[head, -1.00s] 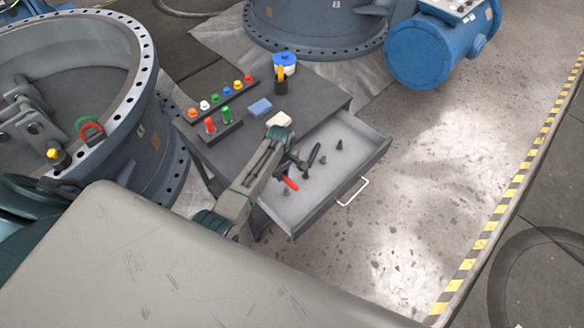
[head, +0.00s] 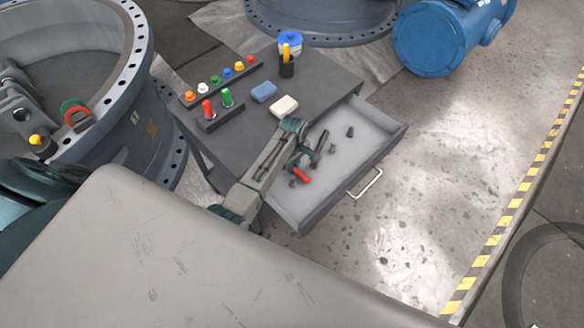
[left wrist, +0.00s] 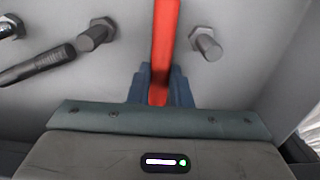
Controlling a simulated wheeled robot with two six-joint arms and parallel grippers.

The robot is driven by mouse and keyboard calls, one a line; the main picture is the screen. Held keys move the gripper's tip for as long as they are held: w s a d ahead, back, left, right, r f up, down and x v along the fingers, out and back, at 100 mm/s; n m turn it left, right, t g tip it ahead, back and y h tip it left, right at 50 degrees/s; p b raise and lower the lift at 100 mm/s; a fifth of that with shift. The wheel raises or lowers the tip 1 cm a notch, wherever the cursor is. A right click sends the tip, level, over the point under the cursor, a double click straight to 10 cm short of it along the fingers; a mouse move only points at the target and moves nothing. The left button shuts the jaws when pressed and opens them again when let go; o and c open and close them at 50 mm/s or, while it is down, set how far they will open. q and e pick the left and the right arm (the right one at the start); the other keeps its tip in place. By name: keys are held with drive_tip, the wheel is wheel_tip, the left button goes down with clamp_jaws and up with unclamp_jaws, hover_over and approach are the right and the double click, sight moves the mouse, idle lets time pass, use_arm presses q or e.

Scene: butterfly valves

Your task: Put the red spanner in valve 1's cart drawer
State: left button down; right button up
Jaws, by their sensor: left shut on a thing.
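The red spanner (head: 302,174) shows in the head view at the end of my left arm, over the open drawer (head: 360,129) of the grey cart. In the left wrist view, my left gripper (left wrist: 160,88) is shut on the red spanner (left wrist: 164,40), whose bar runs up out of the top of the picture. The left gripper (head: 300,163) is inside the drawer's outline in the head view. Whether the spanner touches the drawer floor I cannot tell. My right gripper is not in view.
Several dark bolts lie in the drawer, one bolt (left wrist: 207,44) right beside the spanner. A dark tool (left wrist: 38,66) lies to the left. The cart top (head: 325,85) holds a blue block (head: 264,92), a cream block (head: 285,106) and colored knobs. A large valve flange stands left.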

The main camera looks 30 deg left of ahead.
use_arm(q)
drive_tip(key=shift+d+f, duration=0.1)
drive_tip(key=shift+f, duration=0.1)
drive_tip(key=c, duration=1.3)
unclamp_jaws()
drive_tip(key=shift+r, duration=0.1)
wheel_tip(320, 180, up, 12)
drive_tip(key=shift+r+p, duration=0.1)
drive_tip(key=shift+p, duration=0.25)
